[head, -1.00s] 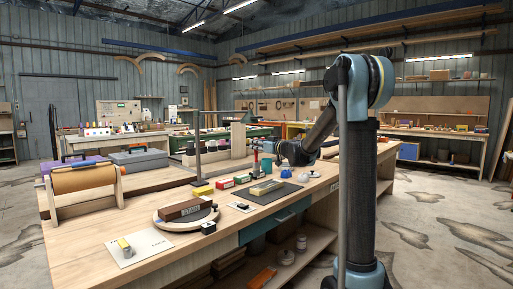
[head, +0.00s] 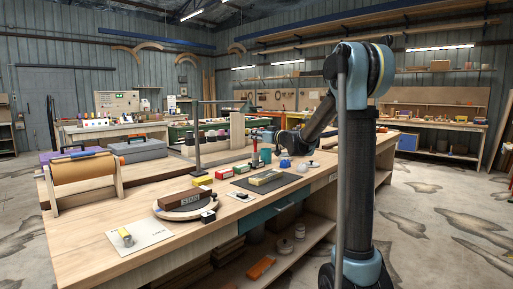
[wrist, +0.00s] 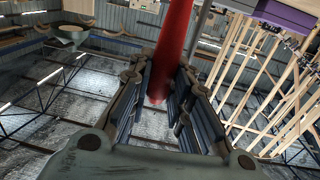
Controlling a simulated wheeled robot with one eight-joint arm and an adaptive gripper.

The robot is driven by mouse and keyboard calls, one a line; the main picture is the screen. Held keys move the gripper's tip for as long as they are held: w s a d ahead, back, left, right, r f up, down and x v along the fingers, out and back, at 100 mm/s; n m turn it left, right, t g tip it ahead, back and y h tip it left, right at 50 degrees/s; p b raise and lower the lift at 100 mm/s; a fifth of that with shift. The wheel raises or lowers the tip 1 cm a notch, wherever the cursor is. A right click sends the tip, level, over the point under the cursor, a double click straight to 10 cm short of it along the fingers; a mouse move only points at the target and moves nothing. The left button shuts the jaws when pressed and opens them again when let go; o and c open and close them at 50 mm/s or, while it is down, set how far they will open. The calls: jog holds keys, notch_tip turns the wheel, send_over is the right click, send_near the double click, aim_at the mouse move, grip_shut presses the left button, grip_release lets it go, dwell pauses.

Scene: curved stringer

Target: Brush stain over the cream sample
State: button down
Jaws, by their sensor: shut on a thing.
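My gripper (head: 258,138) is over the far middle of the workbench, shut on a red handle (wrist: 174,45) that looks like a brush. In the head view the red tool (head: 255,153) hangs roughly upright above the bench, behind the dark mat (head: 243,183). I cannot see the bristles clearly.
A round pale turntable (head: 168,213) carries a brown labelled block (head: 186,199). Small yellow, green and red boxes (head: 222,174) stand near a dark upright post (head: 196,140). A blue item (head: 285,162) is right of the mat. A white card (head: 150,230) lies at the front; a large roll (head: 80,169) stands left.

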aim_at(257, 149)
jog(key=shift+f, duration=3.7)
jog(key=shift+w+d, duration=0.65)
jog(key=shift+d, duration=0.05)
jog(key=shift+w+a, duration=0.15)
jog(key=shift+a, duration=0.1)
jog(key=shift+f, duration=0.1)
jog(key=shift+s+a, duration=0.35)
jog(key=shift+s, duration=0.45)
jog(key=shift+a+r, duration=0.1)
jog(key=shift+r, duration=3.85)
jog(key=shift+w, duration=0.15)
